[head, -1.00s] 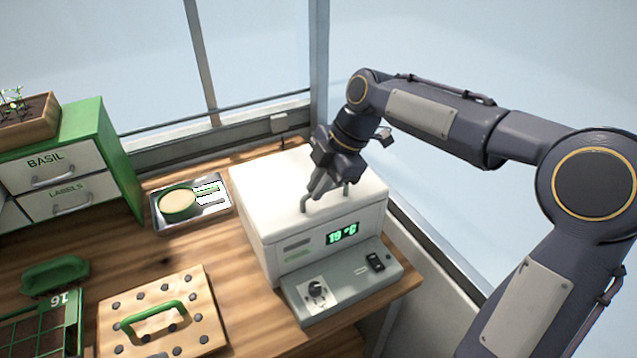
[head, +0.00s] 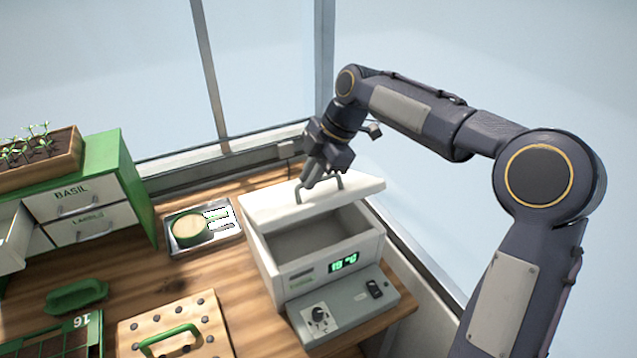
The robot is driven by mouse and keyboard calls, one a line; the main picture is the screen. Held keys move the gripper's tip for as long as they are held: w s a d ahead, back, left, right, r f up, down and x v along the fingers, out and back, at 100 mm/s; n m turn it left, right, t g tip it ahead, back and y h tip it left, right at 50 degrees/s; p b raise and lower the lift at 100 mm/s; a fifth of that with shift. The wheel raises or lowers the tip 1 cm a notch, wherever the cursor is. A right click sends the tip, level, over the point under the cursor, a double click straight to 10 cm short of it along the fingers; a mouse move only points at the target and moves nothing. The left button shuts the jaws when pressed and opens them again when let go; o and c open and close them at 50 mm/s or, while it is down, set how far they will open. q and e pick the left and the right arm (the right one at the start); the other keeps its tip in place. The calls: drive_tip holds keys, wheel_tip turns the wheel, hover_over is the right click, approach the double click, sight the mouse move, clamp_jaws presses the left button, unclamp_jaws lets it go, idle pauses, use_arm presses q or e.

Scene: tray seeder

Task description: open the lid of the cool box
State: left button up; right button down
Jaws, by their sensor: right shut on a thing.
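The white cool box (head: 277,275) stands at the right end of the wooden bench, with a green lit display on its front. Its lid (head: 268,208) is tilted up at the front, and the grey inside of the box shows below it. My right gripper (head: 312,186) is shut on the lid's handle (head: 338,180) at the top. The fingertips partly hide the handle. My left gripper is not in view.
A grey control panel (head: 347,312) with a knob and a switch juts out in front of the box. A metal tray (head: 233,241) with a round green-rimmed pot lies to its left. Green drawers (head: 134,183), a pegged wooden board (head: 213,325) and a window stand around.

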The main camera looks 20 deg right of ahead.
drive_tip(key=shift+w+a+r+p, duration=0.2)
drive_tip(key=shift+w+r+p, duration=0.4)
drive_tip(key=shift+w, duration=0.4)
drive_tip(key=shift+w+a+r, duration=0.1)
drive_tip(key=shift+w+r, duration=0.3)
drive_tip(key=shift+w, duration=0.45)
drive_tip(key=c, duration=1.9)
unclamp_jaws()
drive_tip(key=shift+c, duration=0.2)
drive_tip(key=o, duration=0.4)
drive_tip(key=shift+w+a+f, duration=0.15)
drive_tip(key=shift+w+f, duration=0.05)
drive_tip(key=shift+w, duration=0.25)
drive_tip(key=shift+o, duration=0.2)
drive_tip(key=v, duration=0.8)
drive_tip(key=shift+s, duration=0.25)
drive_tip(key=shift+s+r, duration=0.1)
